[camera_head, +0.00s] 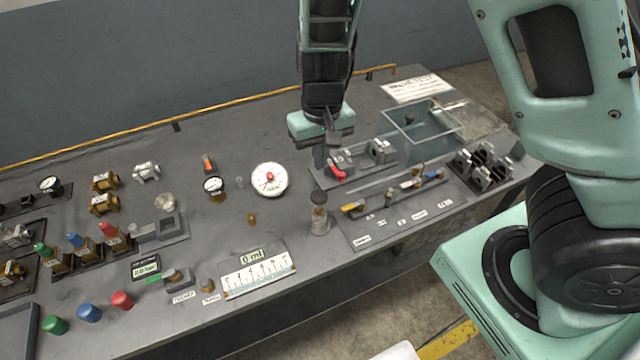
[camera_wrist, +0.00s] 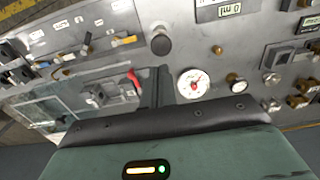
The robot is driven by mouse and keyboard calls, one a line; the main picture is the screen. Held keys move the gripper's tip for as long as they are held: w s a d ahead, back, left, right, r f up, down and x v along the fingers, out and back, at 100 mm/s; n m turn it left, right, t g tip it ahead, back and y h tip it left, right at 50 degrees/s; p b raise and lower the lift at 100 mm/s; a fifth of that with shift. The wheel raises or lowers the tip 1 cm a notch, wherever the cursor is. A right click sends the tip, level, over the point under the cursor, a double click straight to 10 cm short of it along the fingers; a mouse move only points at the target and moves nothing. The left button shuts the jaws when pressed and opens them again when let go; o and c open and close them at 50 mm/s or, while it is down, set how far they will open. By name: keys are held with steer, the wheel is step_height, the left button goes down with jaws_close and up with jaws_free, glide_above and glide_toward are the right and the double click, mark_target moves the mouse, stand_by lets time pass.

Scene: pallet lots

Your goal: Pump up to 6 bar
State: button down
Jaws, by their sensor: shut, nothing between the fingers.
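A metal cylinder (camera_head: 320,222) with a round black knob (camera_head: 318,198) on top stands near the bench's front edge; the knob also shows in the wrist view (camera_wrist: 160,44). It looks like a hand pump. A white round gauge (camera_head: 270,180) with a red centre lies to its left; it also shows in the wrist view (camera_wrist: 193,83), its reading too small to tell. My gripper (camera_head: 320,165) points down, shut and empty, behind the black knob and just left of a red-handled valve (camera_head: 337,173). In the wrist view the fingers (camera_wrist: 157,80) are together and apart from the knob.
A clear tank (camera_head: 425,132) stands at the back right. A panel (camera_head: 420,210) with small levers is right of the cylinder. A scale marked 0 ml (camera_head: 257,280) is at the front. Green (camera_head: 55,325), blue (camera_head: 89,313) and red (camera_head: 122,300) buttons are front left.

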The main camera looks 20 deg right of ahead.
mark_target(320, 195)
step_height(320, 195, down, 9)
steer(key=shift+r, duration=0.1)
stand_by(0.5)
step_height(320, 195, down, 4)
steer(key=b, duration=0.3)
steer(key=shift+r+b, duration=0.15)
steer(key=shift+b, duration=0.15)
steer(key=shift+r, duration=0.1)
steer(key=shift+r+p, duration=0.25)
steer(key=shift+p, duration=0.25)
step_height(320, 195, up, 14)
steer(key=p, duration=0.2)
steer(key=shift+p, duration=0.3)
steer(key=shift+f, duration=0.1)
stand_by(1.0)
